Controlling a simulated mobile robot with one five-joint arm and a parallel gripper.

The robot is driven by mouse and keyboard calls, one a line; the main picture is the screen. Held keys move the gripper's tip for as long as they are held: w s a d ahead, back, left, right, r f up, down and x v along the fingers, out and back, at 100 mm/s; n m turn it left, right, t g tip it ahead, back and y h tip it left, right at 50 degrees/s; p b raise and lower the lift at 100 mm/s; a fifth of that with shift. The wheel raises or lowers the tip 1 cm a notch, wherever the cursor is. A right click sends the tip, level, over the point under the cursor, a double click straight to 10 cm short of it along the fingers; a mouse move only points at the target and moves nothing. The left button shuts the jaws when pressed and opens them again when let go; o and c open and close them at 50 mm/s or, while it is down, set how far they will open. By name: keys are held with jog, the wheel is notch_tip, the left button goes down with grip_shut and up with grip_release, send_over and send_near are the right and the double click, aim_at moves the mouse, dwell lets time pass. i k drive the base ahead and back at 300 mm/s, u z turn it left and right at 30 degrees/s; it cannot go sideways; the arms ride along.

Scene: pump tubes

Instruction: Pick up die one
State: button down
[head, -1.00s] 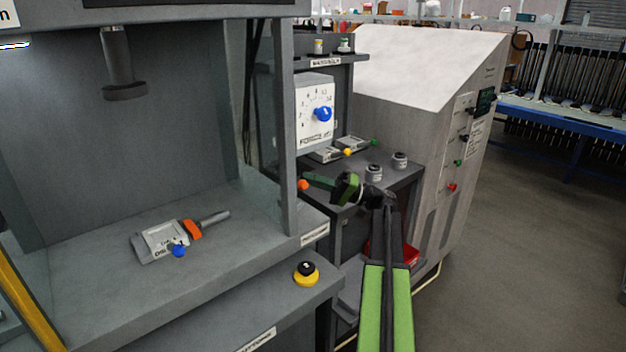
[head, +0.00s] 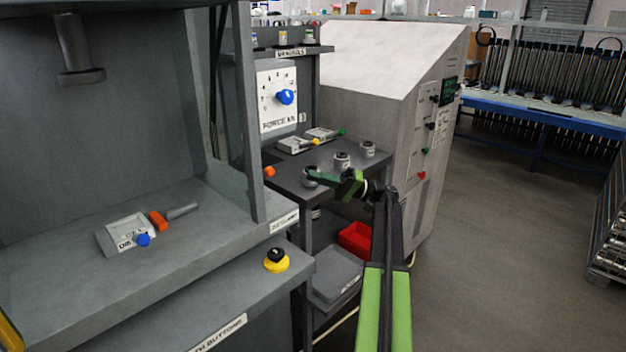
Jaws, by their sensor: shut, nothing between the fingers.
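Three small grey cylinders with dark tops, which look like the dies, stand in a row on the dark side table (head: 287,178). The nearest cylinder (head: 308,170) is partly covered by my gripper; the middle cylinder (head: 341,161) and the far cylinder (head: 367,149) stand clear behind it. Their labels are too small to read, so I cannot tell which is die one.
Two flat devices (head: 295,145) lie at the table's back. A red bin (head: 356,238) is below. Open floor (head: 500,260) lies right.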

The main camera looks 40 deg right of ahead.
aim_at(128, 232)
jog(key=z, duration=0.05)
jog(key=k, duration=1)
jog(key=u, duration=0.05)
